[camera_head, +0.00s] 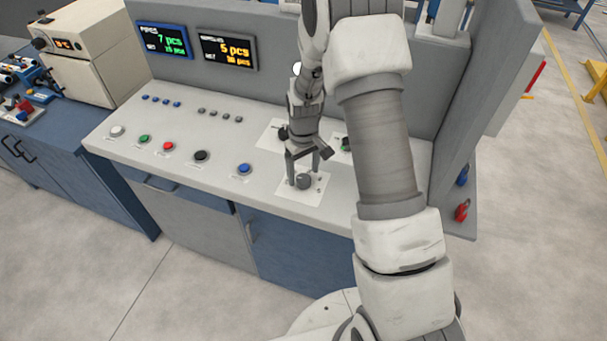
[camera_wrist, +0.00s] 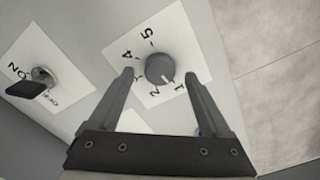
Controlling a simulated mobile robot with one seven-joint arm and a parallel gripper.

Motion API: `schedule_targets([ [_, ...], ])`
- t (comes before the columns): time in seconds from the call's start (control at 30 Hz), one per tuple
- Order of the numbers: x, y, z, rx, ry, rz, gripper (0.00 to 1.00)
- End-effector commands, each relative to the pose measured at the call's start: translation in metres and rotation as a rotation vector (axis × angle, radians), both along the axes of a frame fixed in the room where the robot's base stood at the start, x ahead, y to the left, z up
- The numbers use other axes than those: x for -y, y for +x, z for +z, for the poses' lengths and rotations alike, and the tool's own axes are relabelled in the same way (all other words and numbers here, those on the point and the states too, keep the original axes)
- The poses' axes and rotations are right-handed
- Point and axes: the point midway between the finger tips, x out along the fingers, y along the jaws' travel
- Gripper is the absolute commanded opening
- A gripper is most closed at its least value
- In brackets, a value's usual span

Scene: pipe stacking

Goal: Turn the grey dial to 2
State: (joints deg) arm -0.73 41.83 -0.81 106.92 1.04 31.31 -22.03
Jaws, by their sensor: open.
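The grey dial (camera_wrist: 160,68) is a round knob on a white plate (camera_wrist: 190,40) printed with numbers. In the wrist view its light pointer mark faces the side of 1 and 2, seemingly between them and nearer 1. The 5 and 4 are readable; the 3 is mostly hidden by a finger. My gripper (camera_wrist: 159,75) is open, one finger on each side of the dial, with gaps visible. In the head view the dial (camera_head: 304,181) sits near the console's front edge, below my gripper (camera_head: 303,174). I cannot tell exactly how high the fingertips are.
A dark switch (camera_wrist: 30,87) on another white plate stands beside the dial plate. Several coloured buttons, including a blue one (camera_head: 244,169), line the console (camera_head: 130,125) to the left. Two displays (camera_head: 228,51) hang on the back panel. A grey side wall (camera_head: 480,80) bounds the right.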

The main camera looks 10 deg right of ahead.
Motion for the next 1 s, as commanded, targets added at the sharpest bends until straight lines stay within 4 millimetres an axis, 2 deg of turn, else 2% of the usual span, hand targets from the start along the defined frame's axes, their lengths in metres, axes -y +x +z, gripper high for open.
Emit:
schedule_targets([
  [0.2,0.000,0.000,-0.018,0.000,0.000,0.000,0.82],
  [0.53,0.000,0.001,-0.021,0.001,-0.001,0.000,0.82],
  [0.9,0.000,0.000,-0.021,0.001,0.000,0.000,0.15],
  [1.0,0.000,0.000,-0.021,0.001,0.000,0.000,0.00],
])
